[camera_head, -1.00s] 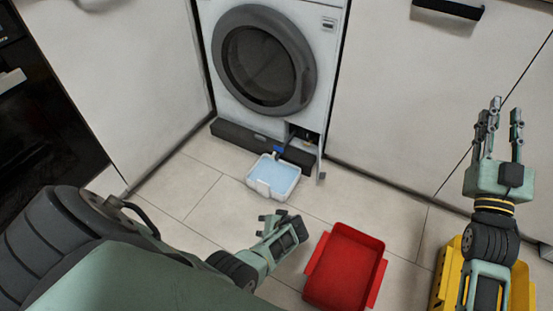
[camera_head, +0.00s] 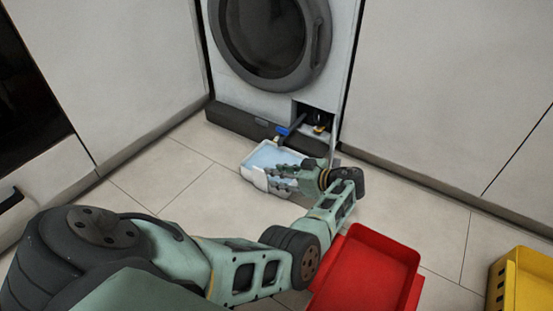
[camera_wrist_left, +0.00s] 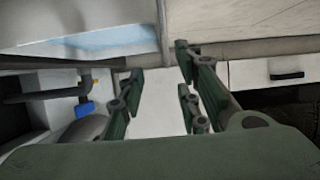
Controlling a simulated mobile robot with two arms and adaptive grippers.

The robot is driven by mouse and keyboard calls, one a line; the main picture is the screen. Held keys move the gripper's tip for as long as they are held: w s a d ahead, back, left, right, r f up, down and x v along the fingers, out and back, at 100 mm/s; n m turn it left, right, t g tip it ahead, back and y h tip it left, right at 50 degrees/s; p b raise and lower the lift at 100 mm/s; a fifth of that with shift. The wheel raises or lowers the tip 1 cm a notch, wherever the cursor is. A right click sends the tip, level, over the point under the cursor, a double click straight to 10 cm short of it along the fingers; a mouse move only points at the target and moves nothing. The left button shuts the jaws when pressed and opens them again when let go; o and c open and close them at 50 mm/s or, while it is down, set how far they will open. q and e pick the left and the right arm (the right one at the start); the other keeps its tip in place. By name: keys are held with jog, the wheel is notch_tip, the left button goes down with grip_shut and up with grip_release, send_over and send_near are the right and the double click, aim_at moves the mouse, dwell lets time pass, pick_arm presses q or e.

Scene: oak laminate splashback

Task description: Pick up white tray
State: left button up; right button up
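The white tray (camera_head: 247,169) lies on the floor in front of the washing machine, with pale blue water in it. My left gripper (camera_head: 282,178) is at the tray's near right side, and its fingers overlap the rim in the head view. In the left wrist view the fingers (camera_wrist_left: 157,85) stand apart, and part of the tray (camera_wrist_left: 60,42) shows at the upper left. I cannot tell whether a finger touches the tray. My right gripper is out of view.
The washing machine (camera_head: 270,40) has an open lower hatch with a blue-capped hose (camera_head: 290,127) reaching over the tray. A red tray (camera_head: 368,262) is close to my left forearm. A yellow crate (camera_head: 518,285) stands at the right. The floor left of the white tray is clear.

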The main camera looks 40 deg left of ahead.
aim_at(260, 172)
pick_arm(q)
jog(key=shift+a+f, duration=0.2)
jog(key=shift+a, duration=0.2)
jog(key=b+x, duration=0.1)
jog(key=x, duration=0.1)
jog(key=s+b+x, duration=0.1)
jog(key=b+x, duration=0.1)
jog(key=x, duration=0.1)
jog(key=shift+a+f, duration=0.15)
jog(key=shift+f, duration=0.05)
jog(key=shift+a+f, duration=0.15)
jog(key=shift+a, duration=0.45)
jog(key=shift+c, duration=0.3)
grip_shut()
